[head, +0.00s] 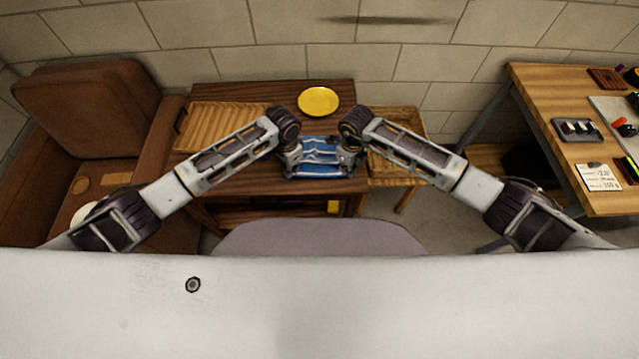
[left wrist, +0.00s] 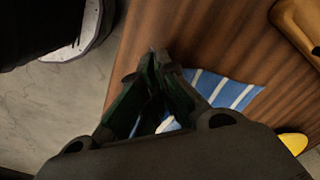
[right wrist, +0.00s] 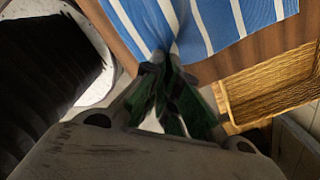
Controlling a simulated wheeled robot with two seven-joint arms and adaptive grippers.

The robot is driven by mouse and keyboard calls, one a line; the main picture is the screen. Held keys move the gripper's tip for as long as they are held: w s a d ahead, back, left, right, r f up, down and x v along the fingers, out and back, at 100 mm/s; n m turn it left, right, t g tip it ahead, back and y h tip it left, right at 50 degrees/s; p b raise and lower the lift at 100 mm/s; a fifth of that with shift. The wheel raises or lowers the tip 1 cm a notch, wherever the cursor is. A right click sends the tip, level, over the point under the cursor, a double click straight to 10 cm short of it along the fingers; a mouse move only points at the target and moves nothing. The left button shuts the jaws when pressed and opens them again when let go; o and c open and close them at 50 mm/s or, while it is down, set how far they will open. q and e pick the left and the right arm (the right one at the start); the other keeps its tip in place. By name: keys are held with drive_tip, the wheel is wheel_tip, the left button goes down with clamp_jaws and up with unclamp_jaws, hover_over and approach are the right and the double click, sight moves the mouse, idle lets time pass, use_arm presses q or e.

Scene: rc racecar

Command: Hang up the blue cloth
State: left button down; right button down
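The blue cloth (head: 320,150) with white stripes is stretched between my two grippers, at the front of the dark wooden table (head: 335,92). My right gripper (head: 347,160) is shut on the cloth; in the right wrist view the cloth (right wrist: 225,20) gathers into folds at the fingertips (right wrist: 168,62). My left gripper (head: 293,160) is shut at the cloth's left side. In the left wrist view the cloth (left wrist: 222,92) runs out from behind the closed fingers (left wrist: 155,62), which hide the pinched spot. No hook or rail shows clearly.
A yellow plate (head: 318,101) lies on the table behind the cloth. Wooden trays stand left (head: 222,118) and right (head: 405,125). A brown armchair (head: 90,110) is at the left, a workbench (head: 540,90) with tools at the right. The tiled wall (head: 270,50) is behind.

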use_arm(q)
drive_tip(key=shift+a+r, duration=0.15)
drive_tip(key=shift+r, duration=0.15)
use_arm(e)
drive_tip(key=shift+d+r, duration=0.15)
drive_tip(key=shift+r, duration=0.15)
